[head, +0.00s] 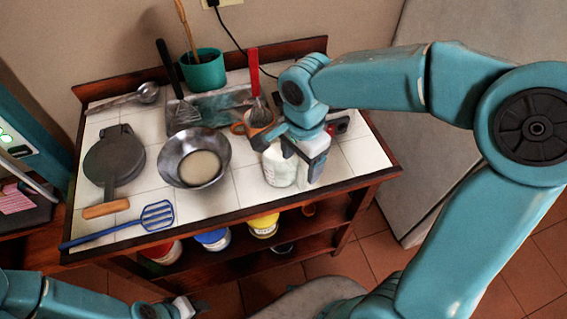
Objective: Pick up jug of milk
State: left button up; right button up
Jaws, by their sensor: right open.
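The jug of milk (280,167) is a whitish container standing on the white tiled counter, right of the metal bowl. My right gripper (294,160) is open and reaches down over the jug from above. The gripper and wrist hide the jug's top and right side. I cannot tell whether the fingers touch it. My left gripper (187,307) is low at the bottom edge, in front of the counter and far from the jug. Its fingers are too small and cut off to read.
A metal bowl (177,163) with pale liquid stands left of the jug. A blue slotted spatula (156,215), a dark pan (113,160), a teal pot (204,73) and a red-handled whisk (254,75) are on the counter (225,205). Colored tubs sit on the shelf below.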

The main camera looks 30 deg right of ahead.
aim_at(301, 167)
notch_tip(301, 167, down, 4)
jog(key=shift+s+d+r+p, duration=0.1)
jog(key=shift+p, duration=0.2)
jog(key=shift+f, duration=0.35)
jog(key=shift+w+f, duration=0.15)
jog(key=shift+w, duration=0.05)
jog(key=shift+s, duration=0.1)
jog(key=c, duration=0.6)
grip_shut()
jog(key=shift+r, duration=0.2)
